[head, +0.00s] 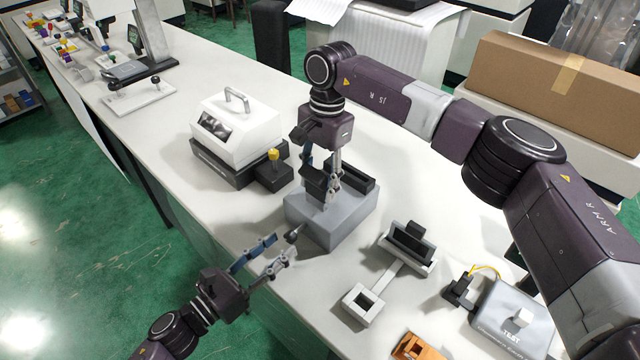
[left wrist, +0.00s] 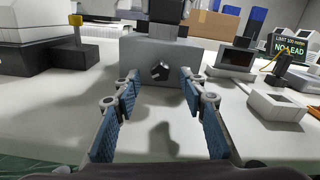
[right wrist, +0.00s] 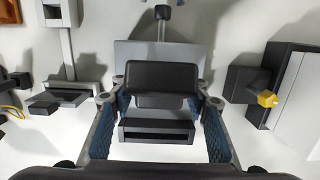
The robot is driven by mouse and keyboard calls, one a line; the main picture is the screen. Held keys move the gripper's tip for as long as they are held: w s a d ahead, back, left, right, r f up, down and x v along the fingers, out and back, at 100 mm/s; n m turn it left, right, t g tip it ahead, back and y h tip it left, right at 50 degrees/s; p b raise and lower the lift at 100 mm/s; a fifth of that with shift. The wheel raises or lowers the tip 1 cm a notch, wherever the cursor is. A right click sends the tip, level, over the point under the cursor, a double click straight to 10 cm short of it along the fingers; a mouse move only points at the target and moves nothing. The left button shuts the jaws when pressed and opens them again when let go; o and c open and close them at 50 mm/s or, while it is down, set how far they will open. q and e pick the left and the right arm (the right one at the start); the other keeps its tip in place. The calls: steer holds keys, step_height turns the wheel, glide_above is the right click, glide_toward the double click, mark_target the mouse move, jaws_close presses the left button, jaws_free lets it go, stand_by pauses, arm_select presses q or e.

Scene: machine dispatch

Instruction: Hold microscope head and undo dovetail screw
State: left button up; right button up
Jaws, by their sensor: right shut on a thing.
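The microscope head, a black block (right wrist: 162,76), sits in the grey dovetail base (head: 318,229). My right gripper (head: 324,186) comes down from above and is shut on the head, one finger on each side in the right wrist view (right wrist: 161,92). The dovetail screw has a dark knob (head: 293,236) that sticks out of the base's near side. It shows end-on in the left wrist view (left wrist: 160,71). My left gripper (head: 278,246) is open and empty in front of the knob. Its fingers (left wrist: 159,79) stand apart on either side of the knob, not visibly touching it.
A white box with a handle (head: 237,121) stands left of the base, beside a black block with a yellow knob (head: 273,158). To the right are a light stand with a black cradle (head: 408,243), a grey test box (head: 512,318) and an orange part (head: 418,347).

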mark_target(287, 240)
arm_select(q)
steer(key=shift+m, duration=0.5)
steer(key=shift+w+d, duration=0.3)
steer(key=shift+x, duration=2.05)
steer(key=c, duration=1.1)
steer(key=shift+o, duration=0.2)
